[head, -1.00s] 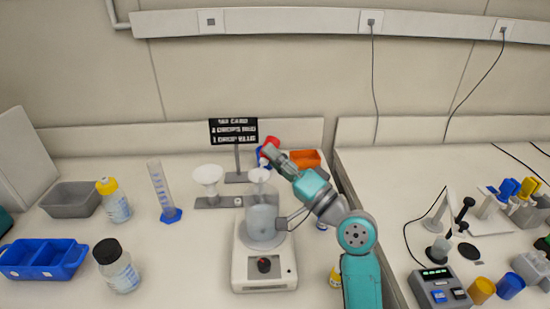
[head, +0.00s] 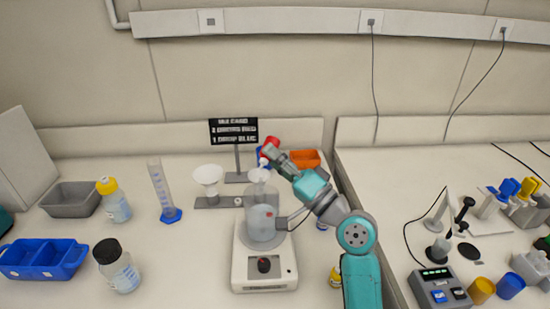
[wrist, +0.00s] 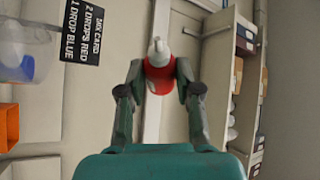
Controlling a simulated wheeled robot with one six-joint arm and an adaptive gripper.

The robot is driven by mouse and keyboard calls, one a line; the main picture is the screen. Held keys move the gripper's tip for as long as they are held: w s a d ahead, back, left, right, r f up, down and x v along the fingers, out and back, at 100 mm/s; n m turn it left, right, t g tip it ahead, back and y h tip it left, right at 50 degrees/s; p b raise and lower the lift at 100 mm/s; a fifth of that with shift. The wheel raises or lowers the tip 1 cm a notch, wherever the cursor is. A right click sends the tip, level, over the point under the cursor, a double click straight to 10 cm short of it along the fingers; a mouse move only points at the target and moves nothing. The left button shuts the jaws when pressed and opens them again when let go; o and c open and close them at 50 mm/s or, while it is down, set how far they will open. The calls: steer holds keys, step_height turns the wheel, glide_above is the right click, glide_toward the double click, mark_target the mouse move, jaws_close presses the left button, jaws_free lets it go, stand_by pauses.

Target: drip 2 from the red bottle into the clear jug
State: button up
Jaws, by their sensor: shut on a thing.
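The jug stands on a white stirrer plate with a knob (head: 265,276). It holds clear-looking liquid, and a small red spot shows inside it. The nozzle is apart from the jug's mouth.
A black card (head: 233,131) reads "2 drops red, 1 drop blue". A funnel (head: 207,176) and a measuring cylinder (head: 160,190) stand to the left. An orange bin (head: 305,159) is behind my arm. A yellow-capped bottle (head: 115,200) stands further left.

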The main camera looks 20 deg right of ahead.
steer(key=shift+r, duration=0.1)
stand_by(0.5)
steer(key=m+h, duration=0.1)
steer(key=m, duration=0.1)
steer(key=r+m, duration=0.1)
steer(key=m, duration=0.1)
steer(key=shift+g+h, duration=0.3)
steer(key=shift+h, duration=0.1)
steer(key=shift+f+m, duration=0.1)
steer(key=shift+m, duration=0.3)
steer(key=w+d+f+m+g+h, duration=0.1)
steer(key=w+d+m+h, duration=0.1)
steer(key=w+d+m, duration=0.2)
steer(key=shift+d+f+m+g, duration=0.2)
steer(key=shift+f+m+g, duration=0.15)
steer(key=shift+m, duration=0.45)
stand_by(0.3)
